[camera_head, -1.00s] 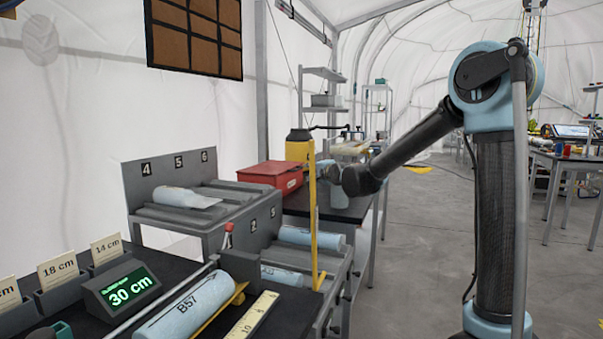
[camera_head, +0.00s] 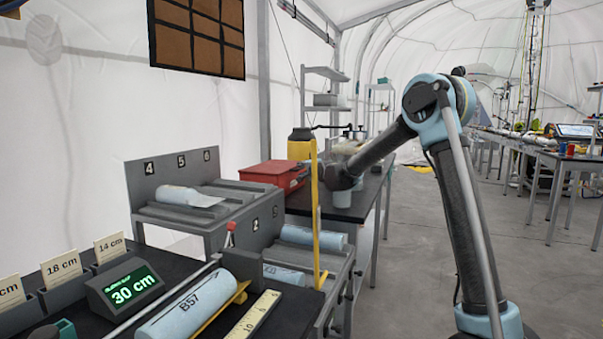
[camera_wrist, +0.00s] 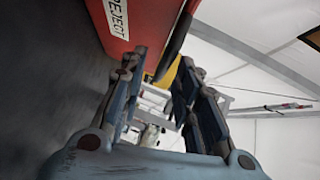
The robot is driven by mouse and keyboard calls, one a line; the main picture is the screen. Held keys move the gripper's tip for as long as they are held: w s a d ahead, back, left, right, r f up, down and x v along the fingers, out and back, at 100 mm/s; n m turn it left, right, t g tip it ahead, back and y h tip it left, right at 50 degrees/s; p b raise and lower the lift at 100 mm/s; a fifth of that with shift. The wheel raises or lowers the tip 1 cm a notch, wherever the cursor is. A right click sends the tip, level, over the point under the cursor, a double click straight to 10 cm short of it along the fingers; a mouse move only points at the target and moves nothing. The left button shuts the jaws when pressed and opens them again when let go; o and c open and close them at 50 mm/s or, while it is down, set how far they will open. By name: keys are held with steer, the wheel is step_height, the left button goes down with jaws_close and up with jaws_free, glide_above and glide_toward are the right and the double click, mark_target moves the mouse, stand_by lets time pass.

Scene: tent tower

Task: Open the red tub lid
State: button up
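The red tub (camera_head: 270,174) sits on the dark table beyond the grey rack in the head view, with its lid down as far as I can see. In the wrist view the red tub (camera_wrist: 145,18) fills the upper left, with a white "REJECT" label and a dark strip along its edge. My gripper (camera_wrist: 162,60) is open, its two fingers apart with nothing clearly held between them. The fingertips are close to the tub's edge; I cannot tell whether they touch it. In the head view the fingers are mostly hidden behind the yellow post.
A yellow container (camera_head: 300,146) stands behind the tub. An upright yellow post (camera_head: 315,215) rises in front of it. The numbered grey rack (camera_head: 160,212) holds pale cylinders to the left. A pale cup-like object (camera_head: 342,198) stands on the table under my wrist. The floor at right is open.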

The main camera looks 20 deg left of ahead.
steer(key=shift+x, duration=1.6)
steer(key=shift+s, duration=0.1)
jaws_close()
